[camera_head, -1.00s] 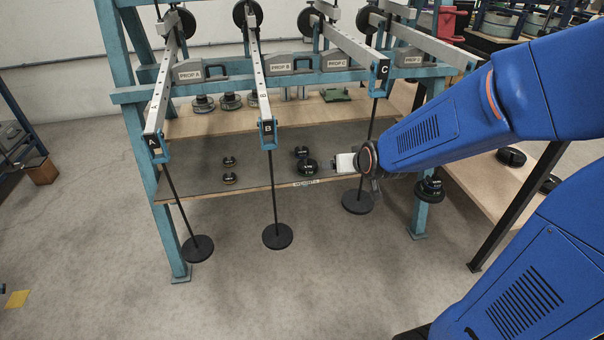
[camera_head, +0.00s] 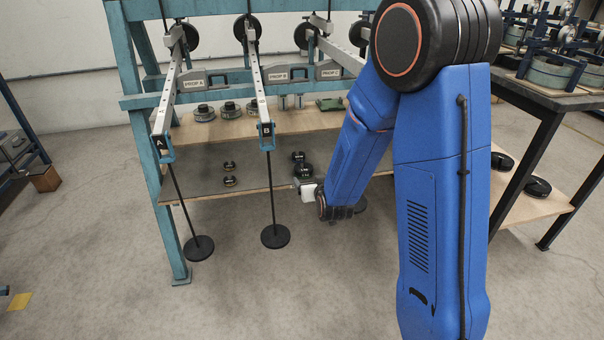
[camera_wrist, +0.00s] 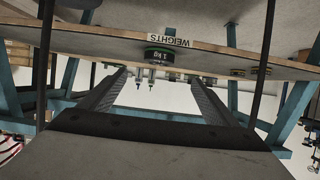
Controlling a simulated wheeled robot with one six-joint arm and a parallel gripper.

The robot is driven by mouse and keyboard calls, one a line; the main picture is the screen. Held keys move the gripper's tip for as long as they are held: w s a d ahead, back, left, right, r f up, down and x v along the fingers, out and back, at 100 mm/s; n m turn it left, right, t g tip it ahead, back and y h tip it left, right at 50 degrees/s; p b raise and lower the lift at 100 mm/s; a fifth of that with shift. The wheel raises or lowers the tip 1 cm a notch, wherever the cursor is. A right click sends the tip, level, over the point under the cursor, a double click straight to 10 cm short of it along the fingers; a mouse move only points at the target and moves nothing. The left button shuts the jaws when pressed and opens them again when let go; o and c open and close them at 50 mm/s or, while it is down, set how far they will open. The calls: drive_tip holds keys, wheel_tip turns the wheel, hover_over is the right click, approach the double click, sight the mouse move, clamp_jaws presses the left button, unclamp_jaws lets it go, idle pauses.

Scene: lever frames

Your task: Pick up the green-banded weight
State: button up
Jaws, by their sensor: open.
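The green-banded weight (camera_wrist: 160,54) is a dark disc with a green band marked 1 KG. It stands near the front edge of the lower shelf (camera_head: 205,184), behind the WEIGHTS label, and in the wrist view it appears upside down. In the head view the weight (camera_head: 305,170) shows just beyond my gripper (camera_head: 306,186). In the wrist view my gripper (camera_wrist: 158,77) is open, with its two fingers spread and nothing between them. The weight lies ahead of the fingertips, roughly centred between them and apart from them.
Another dark weight (camera_head: 298,156) stands behind it. Two brass-banded weights (camera_head: 230,181) sit to the left on the shelf. Lever B's hanging rod and disc (camera_head: 275,236) hang left of my gripper. Lever A's disc (camera_head: 199,248) hangs farther left. The upper shelf (camera_head: 240,126) is above.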

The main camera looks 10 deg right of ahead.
sight(304, 171)
drive_tip(key=x, duration=1)
drive_tip(key=shift+w+f, duration=0.2)
drive_tip(key=shift+x, duration=3.1)
drive_tip(key=shift+w+d+r, duration=0.1)
drive_tip(key=shift+r, duration=0.1)
drive_tip(key=shift+r, duration=0.1)
drive_tip(key=c, duration=1.7)
drive_tip(key=shift+r, duration=0.1)
drive_tip(key=shift+r, duration=6.4)
